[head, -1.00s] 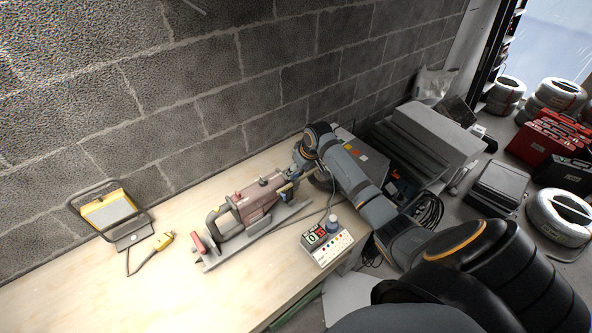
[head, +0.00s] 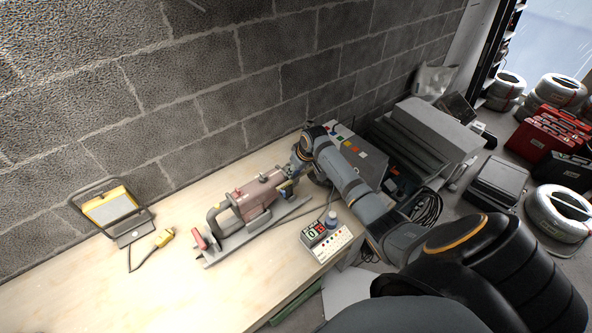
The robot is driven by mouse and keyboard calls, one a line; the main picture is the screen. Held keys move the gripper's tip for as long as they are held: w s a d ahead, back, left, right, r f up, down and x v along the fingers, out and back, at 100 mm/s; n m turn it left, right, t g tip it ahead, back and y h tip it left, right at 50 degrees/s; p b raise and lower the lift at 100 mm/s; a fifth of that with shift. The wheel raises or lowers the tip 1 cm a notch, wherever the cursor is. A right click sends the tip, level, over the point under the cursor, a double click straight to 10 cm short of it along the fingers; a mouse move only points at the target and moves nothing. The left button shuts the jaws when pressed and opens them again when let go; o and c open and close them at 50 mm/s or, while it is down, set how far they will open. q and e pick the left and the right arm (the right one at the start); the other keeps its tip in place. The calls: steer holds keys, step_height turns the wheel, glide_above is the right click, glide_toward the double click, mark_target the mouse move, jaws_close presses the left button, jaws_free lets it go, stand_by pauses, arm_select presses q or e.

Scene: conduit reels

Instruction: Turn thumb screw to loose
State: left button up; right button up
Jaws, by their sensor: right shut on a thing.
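A tool with a dull red body (head: 260,193), a grey handle and a long grey base plate lies on the wooden bench. My right gripper (head: 290,179) is at the tool's right end, by small yellow parts. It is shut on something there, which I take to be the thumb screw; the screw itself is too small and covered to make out. My right arm reaches in from the lower right. My left gripper is not in view.
A button box (head: 327,238) with a blue-grey knob stands at the bench's right edge. A yellow work lamp (head: 108,207) and a yellow plug (head: 164,238) lie on the left. A block wall (head: 180,90) runs behind. The bench front is clear.

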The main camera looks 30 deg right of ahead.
steer(key=shift+n, duration=0.3)
steer(key=shift+d+n+y, duration=0.1)
steer(key=shift+n+y, duration=0.2)
steer(key=shift+n, duration=0.2)
steer(key=shift+f+n+y+b, duration=0.1)
steer(key=shift+n+y+b, duration=0.35)
steer(key=shift+n, duration=0.35)
steer(key=n+b, duration=0.1)
steer(key=n, duration=0.1)
steer(key=n+g+y+b, duration=0.1)
steer(key=shift+w+d+f+n, duration=0.1)
steer(key=shift+w+d+n, duration=0.05)
steer(key=shift+n, duration=0.25)
steer(key=n+g+b, duration=0.1)
steer(key=n+b, duration=0.2)
steer(key=n+g+y+b, duration=0.1)
steer(key=n+b, duration=0.1)
steer(key=b, duration=0.1)
steer(key=n+g+b, duration=0.1)
steer(key=n+b, duration=0.2)
steer(key=shift+w+d+n+y+b, duration=0.15)
steer(key=shift+w+n+y+b, duration=0.1)
steer(key=shift+n+y+b, duration=0.1)
steer(key=shift+n+g+b, duration=0.5)
steer(key=shift+n+b, duration=0.55)
steer(key=shift+n, duration=0.1)
steer(key=shift+r, duration=0.2)
steer(key=o, duration=1.2)
steer(key=shift+c, duration=0.2)
